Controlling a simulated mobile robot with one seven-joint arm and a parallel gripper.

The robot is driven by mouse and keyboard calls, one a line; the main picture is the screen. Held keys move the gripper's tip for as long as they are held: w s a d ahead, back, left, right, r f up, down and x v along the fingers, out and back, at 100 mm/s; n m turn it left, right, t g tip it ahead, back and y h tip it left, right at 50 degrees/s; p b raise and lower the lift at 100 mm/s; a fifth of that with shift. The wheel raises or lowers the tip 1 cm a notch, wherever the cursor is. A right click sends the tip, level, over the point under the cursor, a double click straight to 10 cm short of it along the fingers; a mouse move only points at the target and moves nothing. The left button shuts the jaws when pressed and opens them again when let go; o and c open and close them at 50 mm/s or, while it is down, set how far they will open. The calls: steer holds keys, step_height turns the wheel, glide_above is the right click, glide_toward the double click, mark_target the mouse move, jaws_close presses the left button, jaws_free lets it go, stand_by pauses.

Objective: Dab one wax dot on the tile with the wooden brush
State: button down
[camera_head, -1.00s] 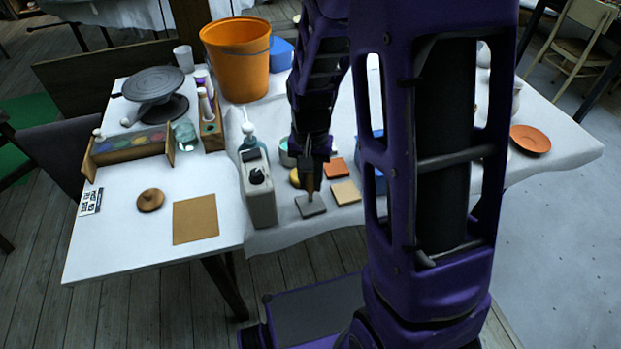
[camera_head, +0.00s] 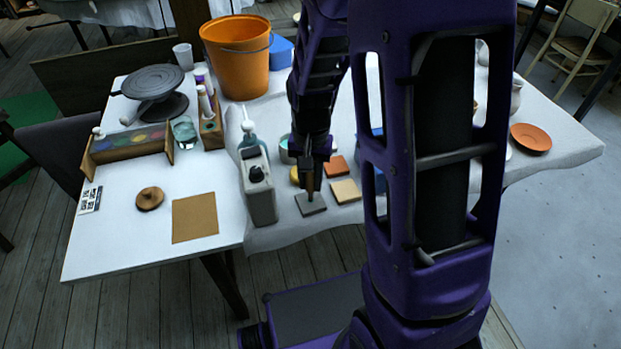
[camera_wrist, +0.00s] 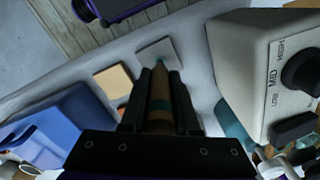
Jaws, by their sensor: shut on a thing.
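My gripper (camera_head: 311,163) points down and is shut on the wooden brush (camera_head: 310,181), held upright with its tip low. In the wrist view the brush (camera_wrist: 160,100) lies between my gripper's fingers (camera_wrist: 160,108), and its teal-tinted tip overlaps the grey tile (camera_wrist: 160,50). The grey tile (camera_head: 311,204) lies on the cloth right below the brush. I cannot tell whether the tip touches the tile. I make out no separate wax dot on the tile. A cream tile (camera_head: 345,191) and an orange-red tile (camera_head: 337,166) lie beside it.
A grey box with a dial (camera_head: 259,187) stands close left of the grey tile; its dial (camera_wrist: 301,72) faces the wrist view. A blue container (camera_wrist: 52,125) is on the other side. An orange bucket (camera_head: 238,60) stands behind. The table's front edge is near.

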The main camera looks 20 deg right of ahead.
steer(key=shift+r+p, duration=1.8)
steer(key=shift+r, duration=0.55)
steer(key=shift+f, duration=0.1)
